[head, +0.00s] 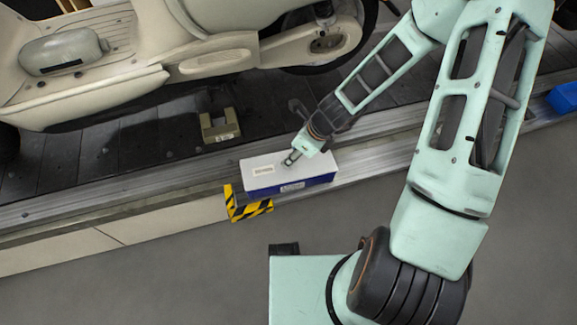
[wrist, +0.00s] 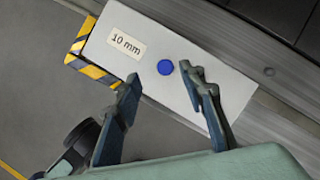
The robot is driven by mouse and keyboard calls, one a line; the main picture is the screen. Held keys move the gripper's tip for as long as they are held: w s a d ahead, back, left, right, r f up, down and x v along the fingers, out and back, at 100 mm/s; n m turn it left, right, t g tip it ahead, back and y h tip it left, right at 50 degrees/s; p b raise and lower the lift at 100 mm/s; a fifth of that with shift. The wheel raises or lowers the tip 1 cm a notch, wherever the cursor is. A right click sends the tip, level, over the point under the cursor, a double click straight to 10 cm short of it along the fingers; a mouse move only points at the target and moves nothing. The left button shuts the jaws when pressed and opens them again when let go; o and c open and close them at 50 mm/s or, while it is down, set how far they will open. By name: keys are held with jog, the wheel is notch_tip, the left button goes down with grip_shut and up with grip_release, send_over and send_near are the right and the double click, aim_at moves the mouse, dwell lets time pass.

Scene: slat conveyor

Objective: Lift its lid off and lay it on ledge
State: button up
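A box with a white lid (head: 262,167) and a blue lower body (head: 318,182) sits on the metal ledge (head: 160,192) along the conveyor's front edge. In the wrist view the lid (wrist: 205,45) carries a "10 mm" label and a round blue knob (wrist: 165,67). My gripper (head: 290,158) is over the lid. In the wrist view my gripper (wrist: 160,77) is open, with its two fingers apart and the knob near the gap between their tips. I cannot tell whether the tips touch the lid.
Yellow-black hazard tape (head: 248,207) marks the edge left of the box. A cream scooter (head: 200,60) stands on the dark slats behind. A blue bin (head: 564,97) is at the far right. The ledge left of the box looks clear.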

jog(key=x, duration=0.1)
jog(key=b+x, duration=0.1)
jog(key=x, duration=0.1)
jog(key=b+x, duration=0.1)
jog(key=x, duration=0.1)
jog(key=shift+w+d+f, duration=0.2)
jog(key=shift+d+f, duration=0.1)
jog(key=shift+d, duration=0.05)
grip_shut()
